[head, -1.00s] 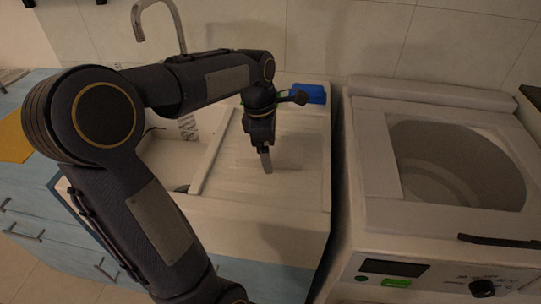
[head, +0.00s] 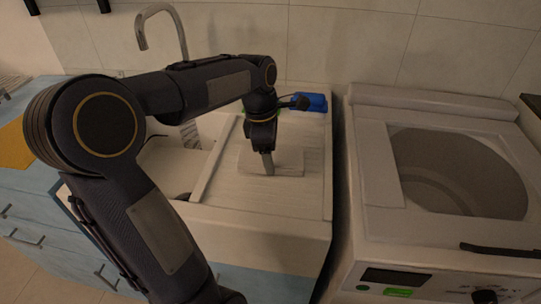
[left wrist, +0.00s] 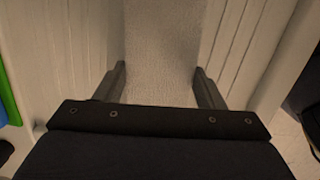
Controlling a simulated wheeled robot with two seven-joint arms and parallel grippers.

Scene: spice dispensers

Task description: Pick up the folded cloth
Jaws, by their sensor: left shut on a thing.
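The folded cloth (head: 288,163) is a pale, flat rectangle over the ribbed white draining board beside the sink. It is close in colour to the board. My left gripper (head: 268,168) points down at its middle and is shut on it. In the left wrist view, the cloth (left wrist: 160,50) fills the space between the two fingers (left wrist: 160,85) and extends away from them. I cannot tell whether the cloth's underside is clear of the board. My right gripper is not in view.
The ribbed draining board (head: 240,190) lies around the cloth. The sink basin (head: 165,165) and tap (head: 160,12) are at the left. A blue object (head: 313,102) sits at the board's back right corner. A white top-opening washer (head: 375,215) stands to the right, across a narrow gap.

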